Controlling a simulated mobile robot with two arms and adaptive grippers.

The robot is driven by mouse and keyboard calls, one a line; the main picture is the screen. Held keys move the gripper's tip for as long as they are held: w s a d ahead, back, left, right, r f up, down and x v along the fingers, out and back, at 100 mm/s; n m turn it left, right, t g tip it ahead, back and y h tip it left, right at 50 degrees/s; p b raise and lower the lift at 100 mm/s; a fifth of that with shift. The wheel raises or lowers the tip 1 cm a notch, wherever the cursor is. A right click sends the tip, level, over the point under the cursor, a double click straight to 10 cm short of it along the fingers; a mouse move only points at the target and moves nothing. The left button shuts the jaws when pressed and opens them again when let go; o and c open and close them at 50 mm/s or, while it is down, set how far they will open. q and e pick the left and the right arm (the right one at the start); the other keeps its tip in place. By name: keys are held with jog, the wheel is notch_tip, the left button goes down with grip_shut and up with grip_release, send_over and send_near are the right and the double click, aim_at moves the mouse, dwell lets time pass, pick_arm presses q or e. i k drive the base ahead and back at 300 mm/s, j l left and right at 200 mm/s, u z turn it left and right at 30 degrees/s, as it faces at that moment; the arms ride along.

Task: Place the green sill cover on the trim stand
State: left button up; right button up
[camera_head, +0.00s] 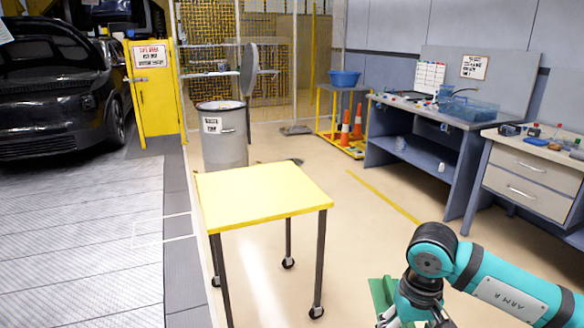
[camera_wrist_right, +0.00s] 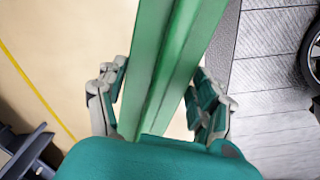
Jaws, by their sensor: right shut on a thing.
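The green sill cover (camera_wrist_right: 170,65) is a long ridged green bar. In the right wrist view it runs lengthwise between the fingers of my right gripper (camera_wrist_right: 162,98), which is shut on it. In the head view a short green part of the cover (camera_head: 382,292) shows beside my right gripper (camera_head: 415,316) at the bottom edge; the rest is hidden or out of frame. The trim stand appears to be the yellow-topped table on casters (camera_head: 262,190). Its top is bare, and my right gripper is to its right and nearer to me. My left gripper is not in view.
A grey waste bin (camera_head: 225,145) stands behind the yellow table. A workbench (camera_head: 420,150) and a drawer cabinet (camera_head: 535,180) line the right side. A black car (camera_head: 60,90) is at left. Orange cones (camera_head: 357,125) stand at the back. Floor between table and benches is clear.

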aim_at(249, 173)
jog(key=i, duration=0.55)
jog(key=i+l+u, duration=0.1)
jog(key=i, duration=0.45)
jog(key=i+l, duration=0.15)
jog(key=i, duration=0.4)
jog(key=i+l+u, duration=0.1)
jog(key=i, duration=0.45)
jog(key=i+u, duration=0.25)
jog(key=u, duration=0.15)
jog(key=i+u, duration=0.2)
jog(key=u, duration=0.25)
jog(key=i+l+u, duration=0.1)
jog(key=i+u, duration=0.15)
jog(key=u, duration=0.15)
jog(key=i+l+u, duration=0.15)
jog(key=u, duration=0.25)
